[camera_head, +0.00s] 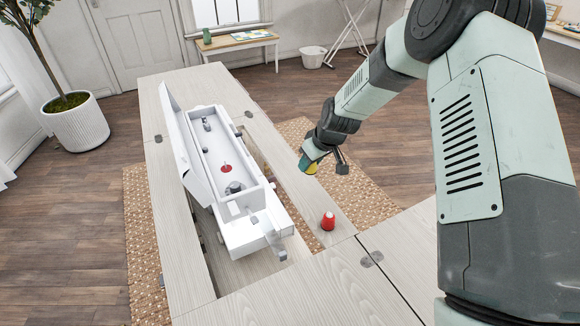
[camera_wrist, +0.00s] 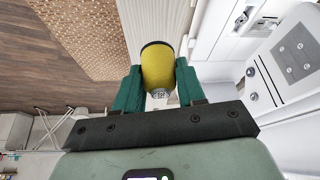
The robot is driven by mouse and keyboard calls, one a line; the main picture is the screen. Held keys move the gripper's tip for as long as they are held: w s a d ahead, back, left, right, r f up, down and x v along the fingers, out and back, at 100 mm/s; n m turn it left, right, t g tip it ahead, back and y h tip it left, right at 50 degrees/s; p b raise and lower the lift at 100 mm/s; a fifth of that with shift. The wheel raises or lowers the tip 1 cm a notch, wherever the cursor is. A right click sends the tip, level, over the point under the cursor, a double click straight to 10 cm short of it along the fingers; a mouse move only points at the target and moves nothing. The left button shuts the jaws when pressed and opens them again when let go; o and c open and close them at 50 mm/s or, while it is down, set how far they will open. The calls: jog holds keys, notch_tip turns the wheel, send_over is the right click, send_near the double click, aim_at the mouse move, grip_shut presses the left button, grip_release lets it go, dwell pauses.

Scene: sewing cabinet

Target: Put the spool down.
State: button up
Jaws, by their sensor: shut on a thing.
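My gripper (camera_wrist: 158,88) is shut on a yellow spool (camera_wrist: 159,68), with one green finger on each side of it in the wrist view. In the head view my gripper (camera_head: 325,163) is above the right side of the pale wood cabinet top (camera_head: 285,302), and the yellow spool (camera_head: 312,168) shows at its tip. The pale cabinet surface lies behind the spool in the wrist view. The spool appears held above that surface, apart from it. Part of the spool is hidden by the fingers.
A white sewing machine (camera_head: 258,236) sits in the cabinet opening, left of my gripper. A red spool (camera_head: 328,220) stands on the strip right of the machine. Another red item (camera_head: 226,168) is inside the machine's casing. The front cabinet top is mostly clear.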

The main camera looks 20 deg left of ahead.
notch_tip(320, 180, down, 10)
jog(key=shift+d+r, duration=0.1)
jog(key=shift+r, duration=0.05)
dwell(0.3)
jog(key=o, duration=1)
jog(key=shift+r, duration=0.15)
jog(key=v, duration=1.2)
